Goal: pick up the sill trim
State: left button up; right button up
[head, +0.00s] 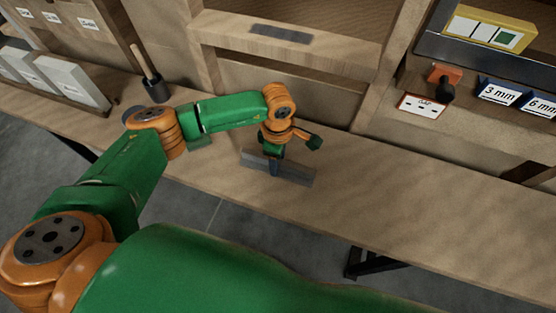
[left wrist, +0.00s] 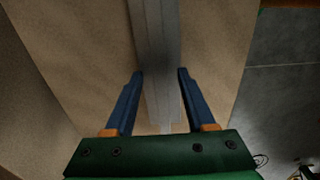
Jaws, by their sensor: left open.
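The sill trim (head: 298,174) is a long grey bar on the wooden workbench, near its front edge in the head view. In the left wrist view the trim (left wrist: 157,45) runs from the top edge down between my finger tips. My left gripper (head: 275,167) is pointed down over the middle of the trim. In the left wrist view my left gripper (left wrist: 160,74) is open, with one blue finger on each side of the trim and a gap on both sides. Part of the trim is hidden behind the fingers in the head view. My right gripper is not in view.
The bench (head: 400,200) is clear to the right of the trim. A dark flat strip (head: 280,34) lies on the wooden frame behind. A dark cup with a wooden handle (head: 154,88) stands back left. Labelled blue bins (head: 500,92) and an orange-and-black item (head: 443,80) are at right.

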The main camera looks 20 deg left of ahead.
pick_arm(q)
grip_shut()
dwell(0.3)
